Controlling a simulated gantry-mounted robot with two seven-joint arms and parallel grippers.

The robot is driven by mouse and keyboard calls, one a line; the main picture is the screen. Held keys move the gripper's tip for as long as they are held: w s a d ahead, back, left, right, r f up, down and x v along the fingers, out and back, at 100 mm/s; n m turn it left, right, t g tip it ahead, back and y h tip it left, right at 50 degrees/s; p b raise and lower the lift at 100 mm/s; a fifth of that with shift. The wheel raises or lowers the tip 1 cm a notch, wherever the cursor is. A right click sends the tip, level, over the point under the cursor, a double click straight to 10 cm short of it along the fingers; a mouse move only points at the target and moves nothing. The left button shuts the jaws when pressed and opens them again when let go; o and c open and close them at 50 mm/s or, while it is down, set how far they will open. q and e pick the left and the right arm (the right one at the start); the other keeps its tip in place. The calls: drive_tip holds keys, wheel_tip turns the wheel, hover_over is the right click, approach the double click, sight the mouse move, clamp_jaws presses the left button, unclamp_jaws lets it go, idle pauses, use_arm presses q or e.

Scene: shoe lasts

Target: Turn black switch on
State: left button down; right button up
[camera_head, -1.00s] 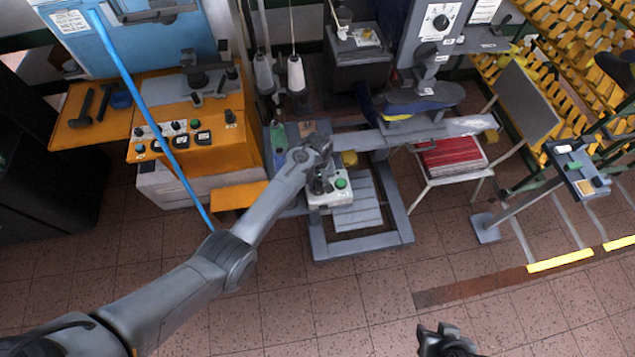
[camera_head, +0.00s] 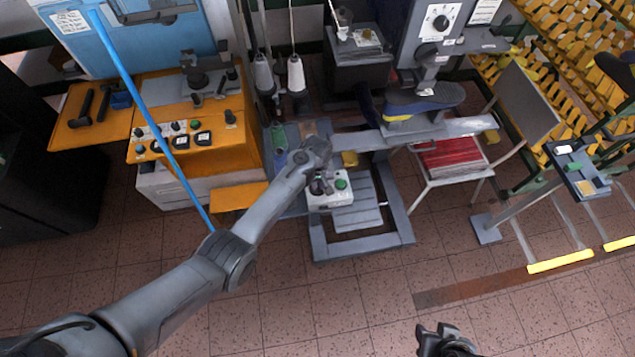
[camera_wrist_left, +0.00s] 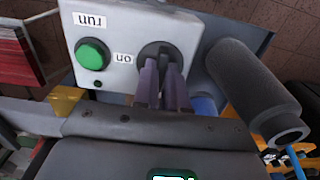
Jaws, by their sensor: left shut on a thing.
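The white control box (camera_head: 322,203) stands on the grey machine frame at the middle of the head view. It carries a green button (camera_head: 341,184) and a black switch, which the gripper largely covers there. In the left wrist view the box (camera_wrist_left: 140,22) shows labels "run" and "on", the green button (camera_wrist_left: 92,54) and the round black switch (camera_wrist_left: 158,50). My left gripper (camera_head: 320,186) is at the switch, its fingers (camera_wrist_left: 163,75) closed together on the switch's knob. My right gripper (camera_head: 445,340) shows at the bottom edge; its jaw opening is unclear.
A dark grey cylinder (camera_wrist_left: 250,90) lies close beside the fingers in the wrist view. An orange control bench (camera_head: 200,140) stands left, and a chair with a red stack (camera_head: 452,160) stands right. The tiled floor in front is open.

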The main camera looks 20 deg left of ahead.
use_arm(q)
drive_tip(key=shift+m, duration=0.3)
drive_tip(key=m+p, duration=0.1)
drive_tip(key=m, duration=0.2)
drive_tip(key=shift+r, duration=0.15)
drive_tip(key=m+p, duration=0.1)
drive_tip(key=m, duration=0.3)
drive_tip(key=shift+m, duration=0.4)
drive_tip(key=m, duration=0.4)
drive_tip(key=shift+m, duration=2.8)
drive_tip(key=c, duration=1.2)
unclamp_jaws()
